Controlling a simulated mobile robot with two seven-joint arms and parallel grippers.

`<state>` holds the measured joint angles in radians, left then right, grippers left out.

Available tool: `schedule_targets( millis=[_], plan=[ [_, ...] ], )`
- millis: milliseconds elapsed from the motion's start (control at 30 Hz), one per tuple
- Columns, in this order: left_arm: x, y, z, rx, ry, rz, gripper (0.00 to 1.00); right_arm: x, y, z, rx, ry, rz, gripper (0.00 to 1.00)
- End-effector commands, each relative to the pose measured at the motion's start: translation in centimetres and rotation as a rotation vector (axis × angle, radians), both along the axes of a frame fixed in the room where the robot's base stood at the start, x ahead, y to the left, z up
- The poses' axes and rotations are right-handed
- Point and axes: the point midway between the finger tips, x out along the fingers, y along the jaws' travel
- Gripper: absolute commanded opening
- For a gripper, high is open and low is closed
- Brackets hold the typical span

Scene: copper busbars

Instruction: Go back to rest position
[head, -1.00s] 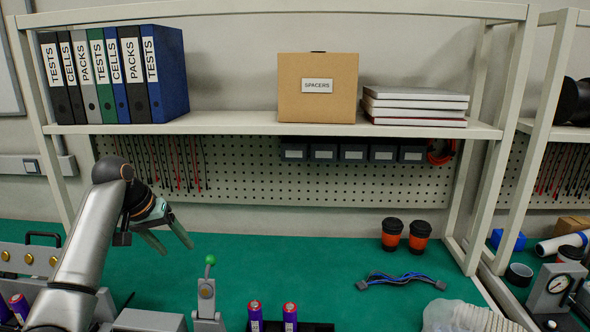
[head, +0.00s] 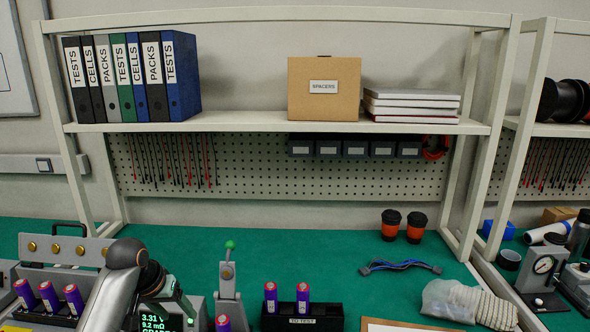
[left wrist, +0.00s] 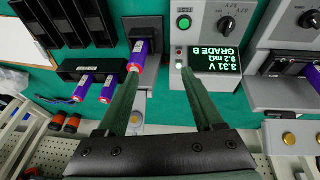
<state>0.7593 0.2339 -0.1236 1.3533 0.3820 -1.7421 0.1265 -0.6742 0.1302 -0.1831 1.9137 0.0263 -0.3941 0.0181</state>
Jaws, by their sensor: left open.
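My left gripper (head: 178,302) is low at the bottom left of the head view, in front of the tester (head: 160,316), and hides part of it. In the left wrist view my left gripper (left wrist: 160,78) is open, its two green fingers apart with nothing held between them. A purple cell (left wrist: 138,52) stands near the tip of the left-hand finger; I cannot tell whether they touch. The tester's screen (left wrist: 217,58) reads 3.31, 9.2 mΩ, GRADE B. My right gripper is in neither view.
Purple cells (head: 47,297) stand in a rack at the left. Two more stand in the black TO TEST holder (head: 318,318). A green-knobbed toggle clamp (head: 229,280) rises near my left gripper. The green bench (head: 300,255) is clear behind it.

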Motion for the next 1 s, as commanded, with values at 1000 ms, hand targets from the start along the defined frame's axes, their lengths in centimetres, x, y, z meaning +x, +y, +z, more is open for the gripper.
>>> schedule_targets(
  millis=[1000],
  plan=[
    [-33.1,-4.8,-12.4,0.149,0.014,-0.166,0.69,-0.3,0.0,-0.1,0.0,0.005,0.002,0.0]
  ],
)
